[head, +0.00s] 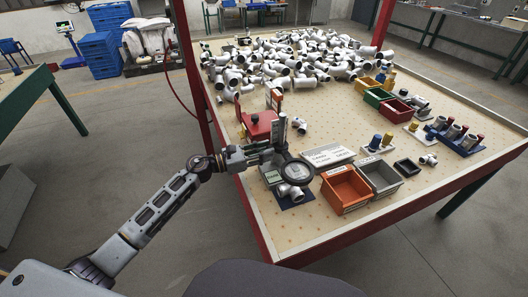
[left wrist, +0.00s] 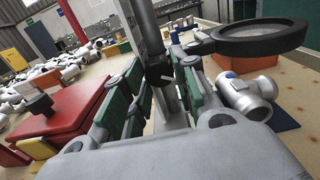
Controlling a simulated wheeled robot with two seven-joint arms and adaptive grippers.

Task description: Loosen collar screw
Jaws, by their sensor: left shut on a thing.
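A magnifier with a dark round ring (head: 297,171) stands on an upright grey column (head: 282,130) near the left edge of the table; the column also shows in the left wrist view (left wrist: 144,30). The dark collar screw (left wrist: 158,74) is at the column, between the green-padded fingers of my left gripper (head: 268,151). The gripper is shut on the screw, reaching in from the left. The screw is hidden in the head view. A metal casting (left wrist: 248,95) lies under the ring. My right gripper is not in view.
A red box-like fixture (head: 259,125) stands just behind the column. An orange bin (head: 346,190) and a grey bin (head: 379,176) are to the right of the magnifier. A white sign (head: 327,156) lies behind them. Many castings (head: 290,60) are heaped at the back.

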